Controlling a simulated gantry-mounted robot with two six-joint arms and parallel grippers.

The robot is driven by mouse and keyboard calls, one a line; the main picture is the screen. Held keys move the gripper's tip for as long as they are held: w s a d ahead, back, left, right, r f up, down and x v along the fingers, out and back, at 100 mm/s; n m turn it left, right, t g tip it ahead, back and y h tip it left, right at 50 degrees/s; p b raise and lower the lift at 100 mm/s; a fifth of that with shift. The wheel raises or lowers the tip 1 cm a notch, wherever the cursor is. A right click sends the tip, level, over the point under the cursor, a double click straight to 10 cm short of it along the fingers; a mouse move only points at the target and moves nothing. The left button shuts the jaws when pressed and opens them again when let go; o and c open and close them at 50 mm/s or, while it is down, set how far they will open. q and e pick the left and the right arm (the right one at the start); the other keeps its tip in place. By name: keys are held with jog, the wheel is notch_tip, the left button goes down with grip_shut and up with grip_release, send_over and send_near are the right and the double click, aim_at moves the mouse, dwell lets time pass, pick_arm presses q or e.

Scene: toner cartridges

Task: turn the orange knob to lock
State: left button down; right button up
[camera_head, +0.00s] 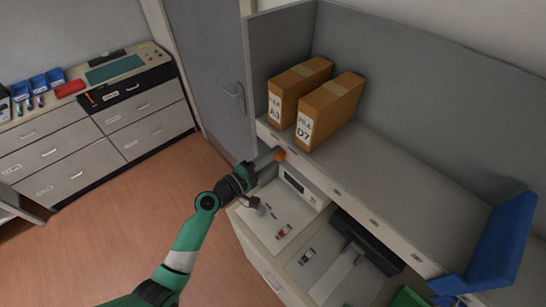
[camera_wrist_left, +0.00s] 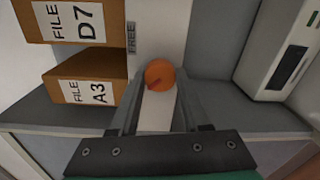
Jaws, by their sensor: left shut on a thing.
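The orange knob (camera_head: 279,155) is at the far end of a pale toner cartridge (camera_head: 267,161) in the head view, close to the shelf front. My left gripper (camera_head: 256,170) is shut on the cartridge. In the left wrist view the round orange knob (camera_wrist_left: 160,74) is just beyond the fingertips, with a small dark red mark on its lower left. The pale cartridge body (camera_wrist_left: 157,112) lies between the two grey fingers. Whether the fingers touch the knob cannot be told. My right gripper is not in view.
Two brown file boxes, A3 (camera_head: 296,90) and D7 (camera_head: 333,108), stand on the shelf above. A white device (camera_head: 301,186) sits below the shelf. Small items lie on the desk (camera_head: 262,246). The floor at left is clear.

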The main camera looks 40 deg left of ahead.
pick_arm(q)
jog(key=shift+c, duration=1.8)
grip_release()
jog(key=shift+s, duration=0.1)
jog(key=s, duration=1.1)
jog(key=shift+s+a+r+b, duration=0.2)
jog(key=shift+s+a+b, duration=0.05)
jog(key=shift+b, duration=0.2)
